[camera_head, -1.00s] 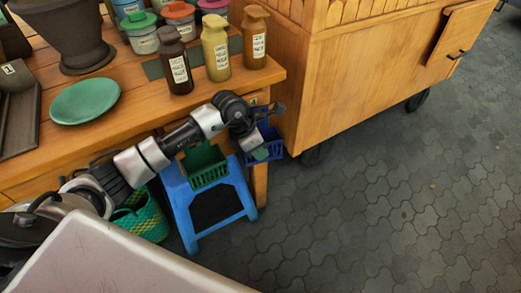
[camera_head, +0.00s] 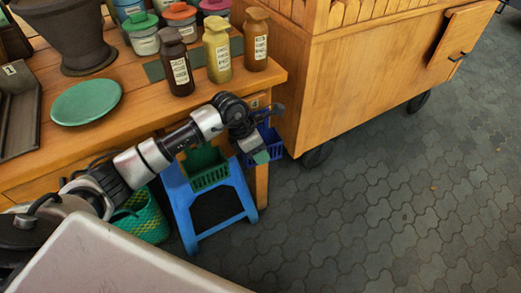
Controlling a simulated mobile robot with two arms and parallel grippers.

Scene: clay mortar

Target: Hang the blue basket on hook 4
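The blue basket (camera_head: 270,143) is at the table's right end, below the tabletop edge, partly hidden behind my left gripper. My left gripper (camera_head: 261,157) points down in front of the basket, at its left part. Its fingers are small and overlap the basket, so I cannot tell whether they are open or shut, or whether they touch it. A small label (camera_head: 255,104) shows on the table's end by my wrist; its number is too small to read, and the hook itself is hidden. My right gripper is not in view.
A green basket (camera_head: 209,178) sits by the blue stool (camera_head: 180,207) under the table. A green woven basket (camera_head: 148,222) stands left of it. Bottles, a green plate (camera_head: 86,102) and jars are on the table (camera_head: 130,128). A wooden cart (camera_head: 370,75) stands close right.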

